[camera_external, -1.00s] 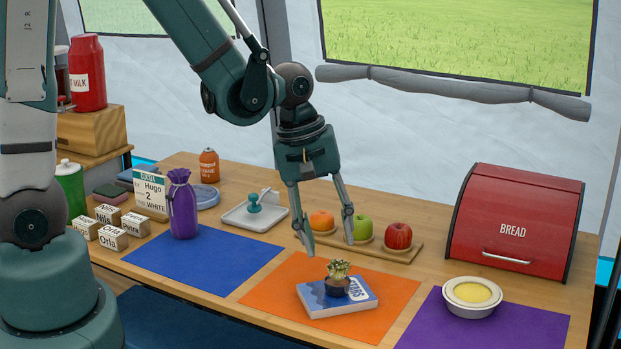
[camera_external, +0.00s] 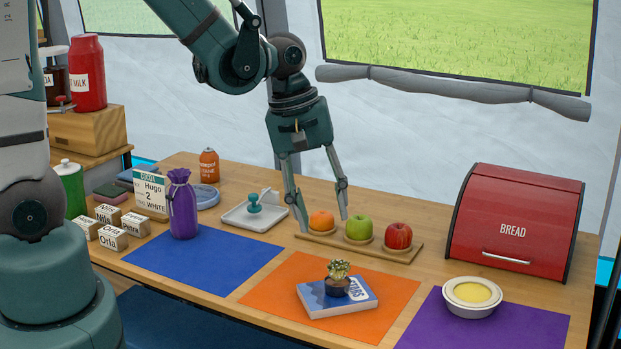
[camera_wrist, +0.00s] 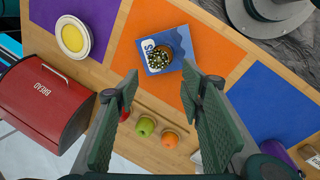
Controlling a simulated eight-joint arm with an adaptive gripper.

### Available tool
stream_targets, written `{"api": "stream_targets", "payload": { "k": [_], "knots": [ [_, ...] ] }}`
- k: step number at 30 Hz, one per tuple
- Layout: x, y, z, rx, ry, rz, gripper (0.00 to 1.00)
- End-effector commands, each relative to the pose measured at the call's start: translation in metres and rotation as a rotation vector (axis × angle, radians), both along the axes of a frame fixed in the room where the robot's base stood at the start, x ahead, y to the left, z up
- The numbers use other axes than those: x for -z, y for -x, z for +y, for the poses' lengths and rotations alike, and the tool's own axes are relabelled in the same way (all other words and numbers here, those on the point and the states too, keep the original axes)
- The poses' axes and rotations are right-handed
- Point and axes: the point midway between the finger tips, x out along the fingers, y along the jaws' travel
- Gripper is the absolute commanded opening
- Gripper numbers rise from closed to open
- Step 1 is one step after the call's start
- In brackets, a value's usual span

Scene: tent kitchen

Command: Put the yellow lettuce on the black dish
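A small yellow-green leafy thing (camera_external: 339,268), the only thing here that looks like the lettuce, sits in a small black dish (camera_external: 337,287). The dish rests on a blue book (camera_external: 361,302) on the orange mat. The leafy thing also shows in the wrist view (camera_wrist: 157,58), with the book (camera_wrist: 149,45) under it. My gripper (camera_external: 323,222) is open and empty, with its fingers spread wide. It is above and behind the dish, near the fruit board, and apart from the dish. In the wrist view no object is between its fingers (camera_wrist: 165,85).
An orange (camera_external: 321,220), a green apple (camera_external: 358,228) and a red apple (camera_external: 398,237) sit on a wooden board (camera_external: 404,255) near my fingertips. A red bread box (camera_external: 515,220) stands at right. A bowl of yellow food (camera_external: 472,297) is on the purple mat. The blue mat (camera_external: 205,262) is largely clear.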

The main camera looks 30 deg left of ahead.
Motion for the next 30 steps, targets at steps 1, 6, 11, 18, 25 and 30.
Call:
{"api": "stream_targets", "payload": {
  "k": [1,6,11,18,25,30],
  "knots": [
    [0.000,0.000,0.000,0.000,0.000,0.000,0.39],
    [0.000,0.000,0.000,0.000,0.000,0.000,0.39],
    [0.000,0.000,0.000,0.000,0.000,0.000,0.39],
    [-0.003,-0.001,0.004,0.003,0.000,-0.007,0.39],
    [-0.019,-0.007,0.026,0.025,-0.002,-0.048,0.39],
    [-0.039,-0.014,0.054,0.058,-0.012,-0.105,0.39]
  ]
}}
